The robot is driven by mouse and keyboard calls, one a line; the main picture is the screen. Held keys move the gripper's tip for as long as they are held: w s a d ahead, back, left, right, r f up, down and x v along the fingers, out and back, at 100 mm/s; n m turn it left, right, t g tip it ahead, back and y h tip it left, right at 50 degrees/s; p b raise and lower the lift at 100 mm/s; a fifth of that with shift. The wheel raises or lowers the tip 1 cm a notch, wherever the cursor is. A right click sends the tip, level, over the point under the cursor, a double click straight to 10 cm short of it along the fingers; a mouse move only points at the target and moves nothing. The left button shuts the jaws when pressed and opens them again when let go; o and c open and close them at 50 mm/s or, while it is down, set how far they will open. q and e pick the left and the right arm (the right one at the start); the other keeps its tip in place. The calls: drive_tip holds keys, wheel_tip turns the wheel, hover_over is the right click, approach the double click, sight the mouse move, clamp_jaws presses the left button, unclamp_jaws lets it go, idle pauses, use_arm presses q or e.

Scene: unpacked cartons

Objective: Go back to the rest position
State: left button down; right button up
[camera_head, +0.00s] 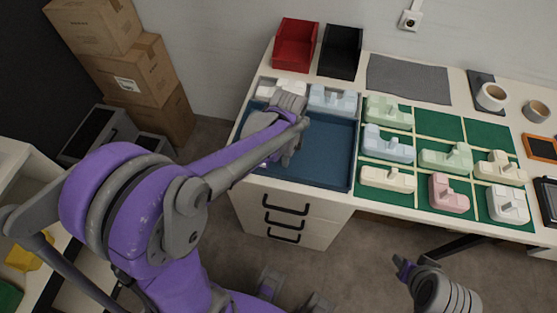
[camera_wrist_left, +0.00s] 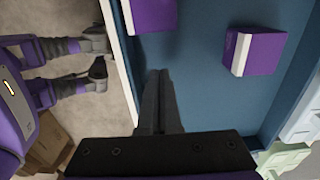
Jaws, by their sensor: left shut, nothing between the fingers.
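My left arm comes in from the left in the head view. Its left gripper (camera_wrist_left: 160,85) is shut and empty in the left wrist view, with its fingers together over the edge of the blue tray (camera_head: 330,155). In the head view the wrist and arm cover the gripper's fingers and the tray's left part. Two purple boxes with white bands, one at the top (camera_wrist_left: 153,14) and one further right (camera_wrist_left: 258,50), lie in the tray in the left wrist view. My right gripper (camera_head: 405,268) is at the lower right of the head view, away from the table; its fingers are too small to judge.
Green compartments (camera_head: 430,119) with several pale moulded pieces fill the table's middle. A red bin (camera_head: 296,45), a black bin (camera_head: 341,51) and a grey mat (camera_head: 408,80) are at the back. Cartons (camera_head: 135,75) are stacked at left. Drawers (camera_head: 287,218) are below the tray.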

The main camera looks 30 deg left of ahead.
use_arm(q)
wheel_tip(320, 180, up, 8)
drive_tip(key=shift+a+p, duration=0.2)
drive_tip(key=shift+p, duration=0.15)
drive_tip(key=shift+r, duration=0.1)
drive_tip(key=s+d+n+t+p, duration=0.2)
drive_tip(key=s+n+t, duration=0.3)
drive_tip(key=s+n, duration=0.7)
drive_tip(key=d+n, duration=0.1)
drive_tip(key=n, duration=0.1)
drive_tip(key=shift+d+r+n, duration=0.15)
drive_tip(key=shift+d+n, duration=0.05)
drive_tip(key=shift+n, duration=0.2)
